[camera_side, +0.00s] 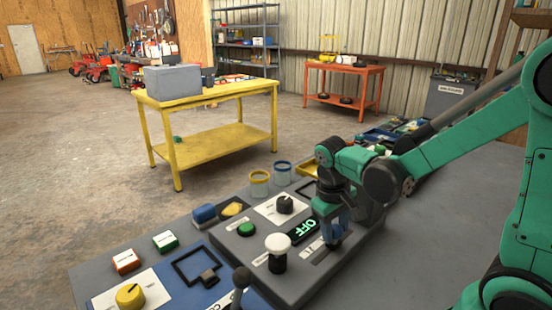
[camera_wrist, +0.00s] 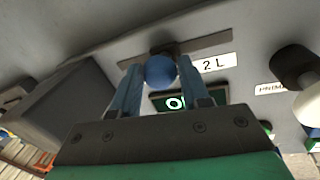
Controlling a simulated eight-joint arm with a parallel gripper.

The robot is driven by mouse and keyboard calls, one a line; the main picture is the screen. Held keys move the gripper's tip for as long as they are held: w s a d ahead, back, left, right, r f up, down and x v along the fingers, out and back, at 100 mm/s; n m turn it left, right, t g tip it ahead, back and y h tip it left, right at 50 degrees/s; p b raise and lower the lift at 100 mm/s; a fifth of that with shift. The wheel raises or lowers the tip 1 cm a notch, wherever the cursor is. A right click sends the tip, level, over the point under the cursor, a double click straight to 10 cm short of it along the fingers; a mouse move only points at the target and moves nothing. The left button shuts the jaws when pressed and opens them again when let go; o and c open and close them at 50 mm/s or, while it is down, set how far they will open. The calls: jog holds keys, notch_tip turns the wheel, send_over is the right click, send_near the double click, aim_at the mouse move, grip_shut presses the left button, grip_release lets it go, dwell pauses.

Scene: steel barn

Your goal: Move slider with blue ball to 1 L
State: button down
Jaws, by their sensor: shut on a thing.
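The blue ball (camera_wrist: 160,71) of the slider sits between the fingertips of my gripper (camera_wrist: 159,76) in the wrist view. My gripper is shut on it. The ball is on a dark stem over a slot plate (camera_wrist: 208,42) in the grey panel, beside a white label reading "2 L" (camera_wrist: 214,64). In the side view my gripper (camera_side: 333,236) reaches down onto the slot area and mostly hides the ball. I cannot make out a "1 L" label.
A green-lit display (camera_side: 303,230) reading "OFF" lies beside the slot. A white-topped knob (camera_side: 278,243), a green button (camera_side: 246,229) and a black dial (camera_side: 285,204) stand close by on the panel. A black lever (camera_side: 239,287) stands towards the front.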

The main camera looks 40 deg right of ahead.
aim_at(335, 226)
jog(key=shift+w, duration=0.1)
jog(key=shift+c, duration=2.1)
grip_release()
jog(key=shift+a+r, duration=0.15)
jog(key=shift+r, duration=0.75)
jog(key=shift+a+r, duration=0.2)
jog(key=shift+r, duration=0.75)
jog(key=shift+a+r, duration=0.15)
jog(key=shift+r, duration=0.75)
jog(key=a+r+n+t+y, duration=0.2)
jog(key=a+t, duration=0.3)
jog(key=t, duration=0.2)
jog(key=shift+s+a+t, duration=0.25)
jog(key=shift+a+t, duration=0.05)
jog(key=shift+a, duration=0.05)
